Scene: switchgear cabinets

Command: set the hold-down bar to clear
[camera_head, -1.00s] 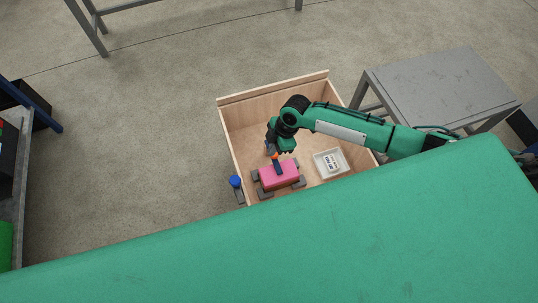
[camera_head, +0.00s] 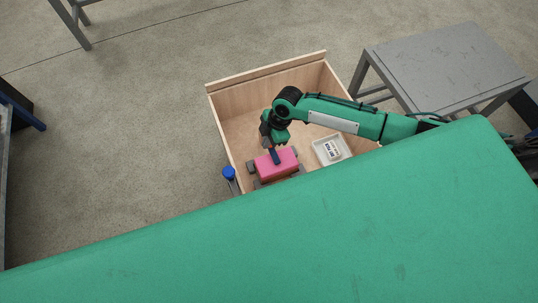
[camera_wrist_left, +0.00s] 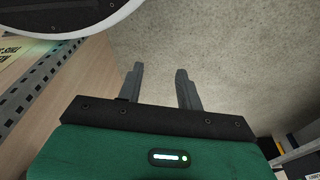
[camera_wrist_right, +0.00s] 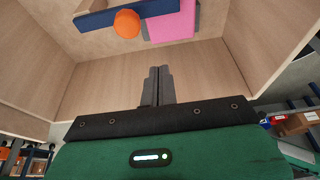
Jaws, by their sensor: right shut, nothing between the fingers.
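The hold-down bar (camera_head: 276,156) is dark blue and lies across the top of a pink block (camera_head: 285,163) in a wooden crate (camera_head: 232,128). In the right wrist view the bar (camera_wrist_right: 98,18) has an orange knob (camera_wrist_right: 127,24) beside the pink block (camera_wrist_right: 175,24). My right gripper (camera_head: 265,140) is over the crate, just beyond the bar. Its fingers (camera_wrist_right: 158,72) are shut together, empty and apart from the knob. In the head view the knob does not show. My left gripper (camera_wrist_left: 159,70) is open and empty, seen only in its wrist view.
A white tray (camera_head: 318,149) with a labelled item is in the crate, right of the pink block. A blue-capped post (camera_head: 229,173) stands at the crate's left side. A grey table (camera_head: 450,62) is at right. The floor left of the crate is clear.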

